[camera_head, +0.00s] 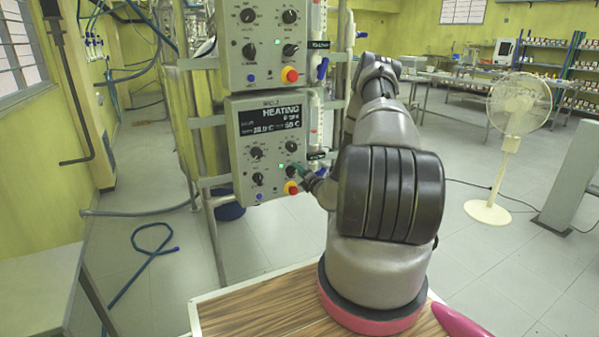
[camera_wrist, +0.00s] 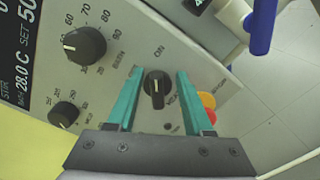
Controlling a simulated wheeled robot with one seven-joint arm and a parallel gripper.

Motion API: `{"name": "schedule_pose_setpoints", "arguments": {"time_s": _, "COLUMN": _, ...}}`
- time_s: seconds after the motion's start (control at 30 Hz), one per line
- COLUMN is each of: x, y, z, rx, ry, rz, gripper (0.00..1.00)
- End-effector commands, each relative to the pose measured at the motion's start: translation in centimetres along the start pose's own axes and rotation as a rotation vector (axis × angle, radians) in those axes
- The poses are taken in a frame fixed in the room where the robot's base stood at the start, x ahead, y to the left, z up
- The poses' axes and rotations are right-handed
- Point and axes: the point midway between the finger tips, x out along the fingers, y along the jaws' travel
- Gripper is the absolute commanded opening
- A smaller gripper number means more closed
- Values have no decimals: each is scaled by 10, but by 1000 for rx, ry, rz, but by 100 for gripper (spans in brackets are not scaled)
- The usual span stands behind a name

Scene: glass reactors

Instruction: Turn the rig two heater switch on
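The lower control box (camera_head: 240,118) in the head view has a dark display (camera_head: 270,120) reading "HEATING", with a set value of 50 C. In the wrist view, the black heater switch (camera_wrist: 155,88) has a pale line roughly upright, towards the "ON" label above it. My gripper (camera_wrist: 158,95) has its teal fingers on either side of the switch, with gaps between them and the knob. It is open and holds nothing. In the head view my gripper (camera_head: 300,170) is at the box's lower right and partly covers the switch.
A red and yellow stop button (camera_wrist: 208,106) sits just beyond the right finger. Other dials (camera_wrist: 84,45) are to the left. A second control box (camera_head: 262,40) hangs above. A blue valve handle (camera_wrist: 260,25) is at upper right. A white fan (camera_head: 515,110) stands far right.

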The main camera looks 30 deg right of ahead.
Motion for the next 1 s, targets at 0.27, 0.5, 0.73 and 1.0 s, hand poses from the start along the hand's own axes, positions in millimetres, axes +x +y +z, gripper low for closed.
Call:
{"name": "schedule_pose_setpoints", "arguments": {"time_s": 0.27, "x": -17, "y": 0, "z": 2, "rx": 1, "ry": -3, "rz": 0, "gripper": 51}}
{"name": "schedule_pose_setpoints", "arguments": {"time_s": 0.5, "x": -67, "y": -1, "z": 1, "rx": 2, "ry": -2, "rz": -3, "gripper": 51}}
{"name": "schedule_pose_setpoints", "arguments": {"time_s": 0.73, "x": -100, "y": -1, "z": 0, "rx": 1, "ry": -1, "rz": -2, "gripper": 51}}
{"name": "schedule_pose_setpoints", "arguments": {"time_s": 1.0, "x": -109, "y": 0, "z": 0, "rx": 0, "ry": 0, "rz": 0, "gripper": 51}}
